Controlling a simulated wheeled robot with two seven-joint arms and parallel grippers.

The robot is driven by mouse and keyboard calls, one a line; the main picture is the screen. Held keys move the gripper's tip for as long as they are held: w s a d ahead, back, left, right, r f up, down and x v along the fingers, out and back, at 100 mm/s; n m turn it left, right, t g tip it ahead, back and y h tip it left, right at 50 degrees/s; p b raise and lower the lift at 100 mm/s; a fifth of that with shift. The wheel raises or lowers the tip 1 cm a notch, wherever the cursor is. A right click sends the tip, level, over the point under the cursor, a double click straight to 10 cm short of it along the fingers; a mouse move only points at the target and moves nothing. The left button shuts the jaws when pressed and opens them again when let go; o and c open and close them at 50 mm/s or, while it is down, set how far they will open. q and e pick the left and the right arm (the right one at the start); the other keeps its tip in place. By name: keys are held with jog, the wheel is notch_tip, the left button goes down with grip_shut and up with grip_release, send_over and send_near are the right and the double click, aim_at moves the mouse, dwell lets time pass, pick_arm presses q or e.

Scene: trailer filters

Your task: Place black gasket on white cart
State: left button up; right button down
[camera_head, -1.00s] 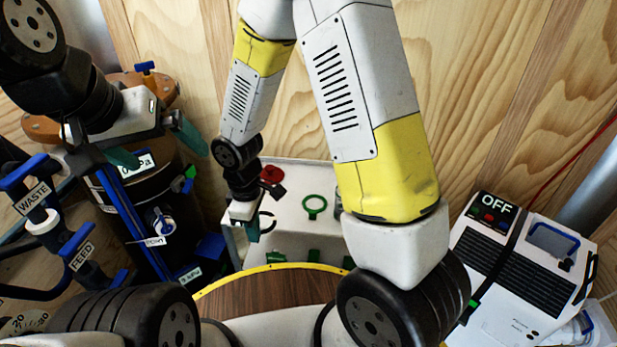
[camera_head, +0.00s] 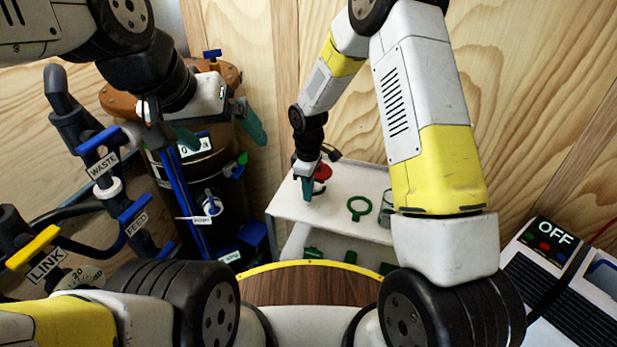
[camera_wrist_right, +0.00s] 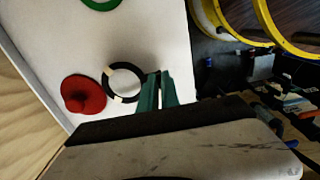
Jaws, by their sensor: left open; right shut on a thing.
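The white cart (camera_head: 335,217) stands in the middle of the head view against the wooden wall. My right gripper (camera_head: 308,194) is over the left part of its top. In the right wrist view, its green fingers (camera_wrist_right: 157,91) are shut on the edge of the black gasket (camera_wrist_right: 111,77), a ring with pale marks. In the head view only a dark arc of the gasket shows beside the fingers. I cannot tell whether the gasket touches the cart top. My left gripper (camera_head: 222,131) is open and empty, in front of the dark tank at the left.
A red knob-like piece (camera_wrist_right: 83,95) and a green ring (camera_head: 359,208) lie on the cart top, close to the gasket. A clear cup stands at its right, partly hidden by my arm. Blue-handled valves (camera_head: 105,140) and a tank (camera_head: 225,170) crowd the left.

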jog(key=shift+f, duration=1.1)
jog(key=c, duration=1.6)
grip_release()
jog(key=shift+f, duration=0.15)
notch_tip(320, 180, up, 12)
jog(key=s+d+r+m+t+y, duration=0.1)
jog(key=s+d+r+m, duration=0.25)
jog(key=r, duration=0.45)
jog(key=s+d+r+m+t, duration=0.1)
jog(key=s+d+r+m, duration=0.15)
jog(key=d+r, duration=0.35)
jog(key=s+d+r+m+t, duration=0.1)
jog(key=s+r+m, duration=0.1)
jog(key=s, duration=0.3)
jog(key=s+d+r+m+t, duration=0.1)
jog(key=s+d+r+m, duration=0.1)
jog(key=s, duration=0.4)
jog(key=s+d+r+m+t+y, duration=0.1)
jog(key=s+d+r+m+t, duration=0.1)
jog(key=s+r+m, duration=0.1)
jog(key=shift+s+d+r+m, duration=0.1)
jog(key=shift+s+r+m, duration=0.1)
jog(key=shift+s+r, duration=0.35)
jog(key=shift+s+d+r+m, duration=0.1)
jog(key=shift+s+r+m, duration=0.2)
jog(key=shift+s, duration=0.4)
